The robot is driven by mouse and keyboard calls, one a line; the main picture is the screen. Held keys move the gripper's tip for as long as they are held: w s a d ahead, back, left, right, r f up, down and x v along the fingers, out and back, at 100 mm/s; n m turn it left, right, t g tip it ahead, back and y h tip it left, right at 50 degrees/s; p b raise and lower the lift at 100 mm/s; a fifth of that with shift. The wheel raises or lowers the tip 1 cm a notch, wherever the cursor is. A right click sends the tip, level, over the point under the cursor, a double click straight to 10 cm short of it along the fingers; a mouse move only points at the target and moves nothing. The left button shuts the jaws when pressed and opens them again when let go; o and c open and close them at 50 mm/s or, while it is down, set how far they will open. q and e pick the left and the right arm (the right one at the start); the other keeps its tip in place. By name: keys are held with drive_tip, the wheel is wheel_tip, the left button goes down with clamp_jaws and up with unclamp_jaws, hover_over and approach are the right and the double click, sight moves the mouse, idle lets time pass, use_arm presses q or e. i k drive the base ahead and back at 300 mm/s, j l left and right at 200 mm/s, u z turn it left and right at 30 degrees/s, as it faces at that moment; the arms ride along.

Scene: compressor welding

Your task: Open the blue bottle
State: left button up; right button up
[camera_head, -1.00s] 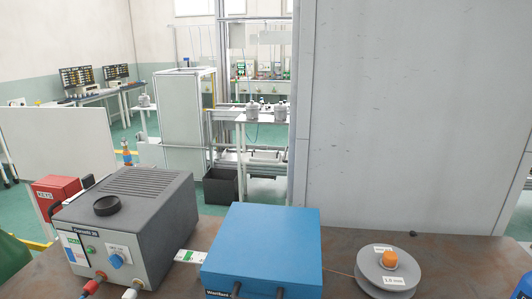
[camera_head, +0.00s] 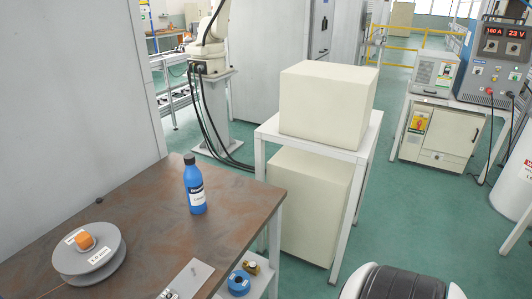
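The blue bottle (camera_head: 195,187) stands upright on the brown, worn-topped table (camera_head: 140,215), near its right edge. It has a dark cap (camera_head: 189,159) on its top and a white label on its front. Nothing touches the bottle. Neither of my grippers shows in the head view.
A grey spool (camera_head: 88,257) with an orange centre lies on the table left of the bottle. A grey plate (camera_head: 192,279) lies at the front edge. A blue roll (camera_head: 238,283) sits on a lower shelf. A white-framed stand (camera_head: 370,137) with cream boxes is to the right.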

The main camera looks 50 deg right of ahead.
sight(192, 177)
drive_tip(key=z, duration=1.15)
drive_tip(key=l, duration=0.1)
